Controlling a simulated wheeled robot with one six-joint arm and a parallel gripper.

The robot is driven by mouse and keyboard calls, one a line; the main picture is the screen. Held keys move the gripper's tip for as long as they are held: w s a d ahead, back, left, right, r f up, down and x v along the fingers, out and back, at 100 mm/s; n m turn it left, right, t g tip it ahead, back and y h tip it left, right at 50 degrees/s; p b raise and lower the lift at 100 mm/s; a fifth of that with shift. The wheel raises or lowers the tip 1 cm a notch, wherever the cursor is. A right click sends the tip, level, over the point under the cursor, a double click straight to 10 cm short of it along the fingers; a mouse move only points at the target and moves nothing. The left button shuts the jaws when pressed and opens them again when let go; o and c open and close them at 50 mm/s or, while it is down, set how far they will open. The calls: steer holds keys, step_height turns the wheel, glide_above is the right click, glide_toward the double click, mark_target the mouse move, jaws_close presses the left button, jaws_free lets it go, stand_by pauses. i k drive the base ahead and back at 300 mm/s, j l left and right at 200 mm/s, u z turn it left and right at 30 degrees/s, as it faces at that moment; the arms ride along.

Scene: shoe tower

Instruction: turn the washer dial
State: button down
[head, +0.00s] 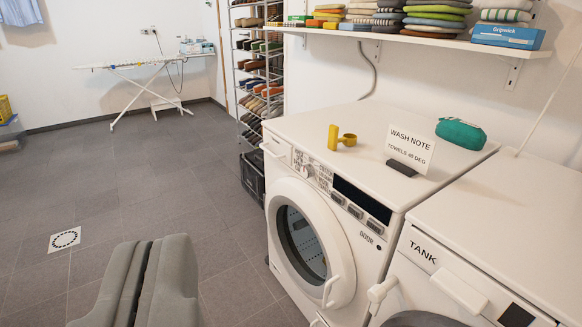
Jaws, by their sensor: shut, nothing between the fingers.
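The washer (375,275) is a white front-loader right of centre, with a round glass door that looks shut. Its front panel slants along the upper edge. Toward the panel's left part is a small area with printed marks, where the dial (304,165) seems to sit; it is too small to read its setting. A dark display and several grey buttons lie to its right. My gripper (151,245) shows at the bottom left as two grey fingers, shut and empty. It is in front of the floor, left of the washer and apart from it.
A yellow scoop (341,138), a wash note (410,151) and a teal pouch (461,133) are on the washer top. A second machine (480,245) marked TANK stands at right. Behind are a shoe rack (258,70) and ironing board (125,66). Grey floor at left is mostly clear.

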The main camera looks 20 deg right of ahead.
mark_target(307, 171)
steer(key=z, duration=1)
steer(key=i+j+z, duration=0.1)
steer(key=j+z, duration=0.3)
steer(key=j, duration=0.15)
steer(key=j+z, duration=0.35)
steer(key=j, duration=0.2)
steer(key=j+z, duration=0.4)
steer(key=j, duration=0.15)
steer(key=k+j+z, duration=0.15)
steer(key=j+z, duration=0.25)
steer(key=k+j, duration=0.1)
steer(key=j, duration=0.35)
steer(key=k+j+z, duration=0.1)
steer(key=j, duration=0.3)
steer(key=k+j+z, duration=0.1)
steer(key=j, duration=0.3)
steer(key=k+j, duration=0.2)
steer(key=j, duration=0.25)
steer(key=k+j+z, duration=0.1)
steer(key=j, duration=0.3)
steer(key=k+j, duration=0.25)
steer(key=j, duration=0.15)
steer(key=k+j, duration=0.15)
steer(key=j, duration=0.25)
steer(key=k+j, duration=0.15)
steer(key=j, duration=0.2)
steer(key=k+j, duration=0.15)
steer(key=j, duration=0.25)
steer(key=z, duration=0.05)
